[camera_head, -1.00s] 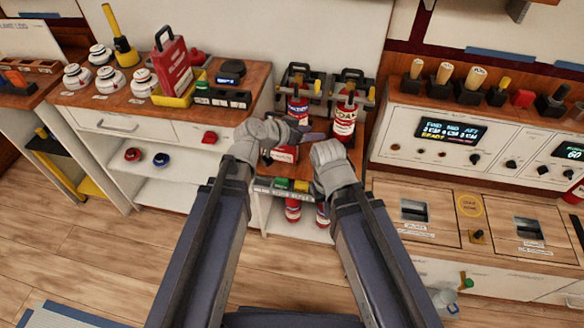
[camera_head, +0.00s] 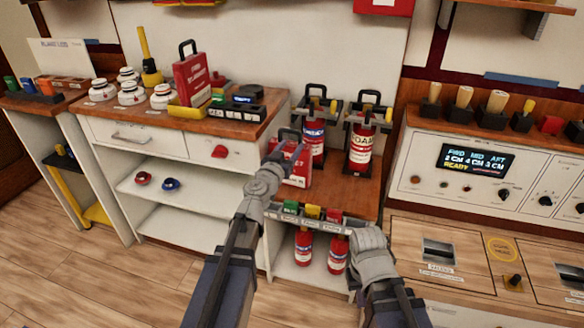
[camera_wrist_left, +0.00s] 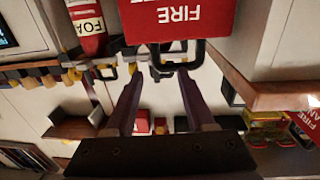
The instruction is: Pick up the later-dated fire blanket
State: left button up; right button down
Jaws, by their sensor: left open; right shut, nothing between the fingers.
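One red fire blanket box (camera_head: 297,172) with a black handle stands on the low wooden shelf, partly hidden behind my left gripper (camera_head: 287,152). In the left wrist view this box (camera_wrist_left: 178,22) appears upside down with "FIRE" on it. Its handle (camera_wrist_left: 175,64) is just beyond my left fingertips (camera_wrist_left: 160,72), which are apart and empty. The other red fire blanket box (camera_head: 192,80) stands upright in a yellow holder on the left counter; it also shows in the left wrist view (camera_wrist_left: 304,124). I cannot read a date on either. My right gripper (camera_head: 371,252) is low, its fingers hidden.
Two extinguishers (camera_head: 361,145) (camera_head: 313,138) stand behind the nearer box in dark racks. A strip of coloured blocks (camera_head: 311,215) edges the shelf, with two more extinguishers (camera_head: 304,248) below. White detectors (camera_head: 131,93) sit on the left counter. A control panel (camera_head: 480,165) is at right.

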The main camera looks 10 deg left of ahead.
aim_at(300, 140)
pick_arm(q)
jog(key=shift+w+d+f+b, duration=0.1)
jog(key=shift+w+d, duration=0.15)
jog(key=shift+w, duration=0.95)
jog(key=shift+w+d+f+b, duration=0.15)
jog(key=shift+w+d, duration=0.1)
jog(key=shift+w, duration=1)
jog(key=shift+w+d+f+b, duration=0.1)
jog(key=shift+w+d, duration=0.15)
jog(key=shift+w, duration=0.95)
jog(key=shift+s, duration=0.1)
grip_shut()
